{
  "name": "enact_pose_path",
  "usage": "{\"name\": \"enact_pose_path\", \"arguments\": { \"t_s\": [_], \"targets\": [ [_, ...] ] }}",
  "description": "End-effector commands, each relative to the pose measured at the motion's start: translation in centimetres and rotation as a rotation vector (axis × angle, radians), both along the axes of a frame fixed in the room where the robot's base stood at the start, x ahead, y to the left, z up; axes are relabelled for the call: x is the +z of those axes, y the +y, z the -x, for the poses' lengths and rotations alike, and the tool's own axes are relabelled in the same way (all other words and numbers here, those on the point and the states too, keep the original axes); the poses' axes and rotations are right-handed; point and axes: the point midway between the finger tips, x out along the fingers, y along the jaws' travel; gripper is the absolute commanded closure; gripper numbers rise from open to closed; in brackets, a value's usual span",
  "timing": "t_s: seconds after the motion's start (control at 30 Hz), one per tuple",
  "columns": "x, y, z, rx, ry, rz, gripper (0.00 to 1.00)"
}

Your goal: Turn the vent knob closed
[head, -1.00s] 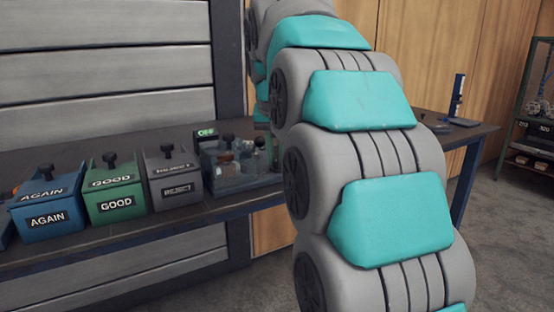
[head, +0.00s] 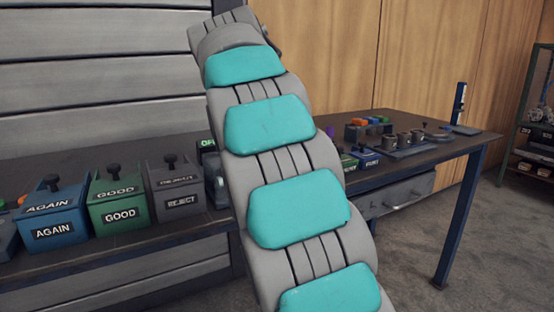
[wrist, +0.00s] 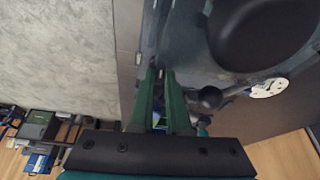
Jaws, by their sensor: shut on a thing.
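In the wrist view my gripper (wrist: 161,72) has its two green fingers close together, shut on a small part at the edge of a grey-blue translucent apparatus (wrist: 185,45). The part looks to be the vent knob, but the fingertips hide nearly all of it, so its angle cannot be told. A black ball-ended knob (wrist: 210,97) is just right of the right finger, apart from the grip. A large dark rounded shape (wrist: 262,32) is above it. In the head view my arm hides the gripper and most of the apparatus; only its left edge (head: 214,182) shows.
Blue AGAIN (head: 52,222), green GOOD (head: 118,205) and grey REJECT (head: 177,188) boxes stand left of the apparatus on the dark bench (head: 425,165). Small blocks and a tray of cups (head: 402,142) are on the right. A white disc (wrist: 270,88) lies right of the ball knob.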

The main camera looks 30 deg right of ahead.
Motion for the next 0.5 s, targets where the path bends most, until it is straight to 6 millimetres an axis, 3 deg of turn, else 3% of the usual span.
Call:
{"name": "enact_pose_path", "arguments": {
  "t_s": [0.5],
  "targets": [
    [-0.01, 0.07, -0.09, -0.142, -0.003, 0.0, 1.0]
  ]
}}
